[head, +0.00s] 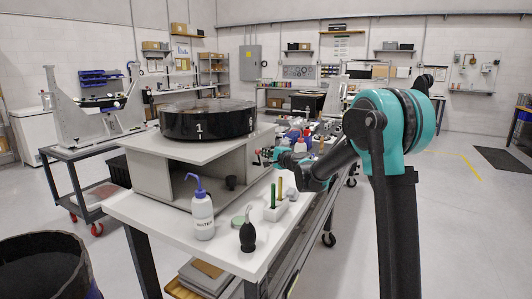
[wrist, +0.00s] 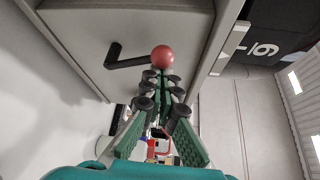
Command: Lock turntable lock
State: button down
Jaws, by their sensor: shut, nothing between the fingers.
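The turntable lock is a bent black lever with a red ball knob (wrist: 162,57) on the grey side panel of a stand, seen in the wrist view. My gripper (wrist: 162,80) is shut and empty, its fingertips just below the red knob in the picture. I cannot tell whether they touch it. In the head view my gripper (head: 268,156) is at the right side of the stand, and the lever is too small to make out clearly. The black round turntable (head: 205,122) with white numbers sits on top of the stand (head: 160,148).
A black bin (head: 45,270) is at the lower left. Several bottles crowd behind my gripper.

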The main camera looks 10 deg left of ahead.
jog(key=shift+s+a+f, duration=0.25)
jog(key=shift+s, duration=0.35)
jog(key=shift+s+a+f, duration=0.2)
jog(key=shift+s, duration=0.35)
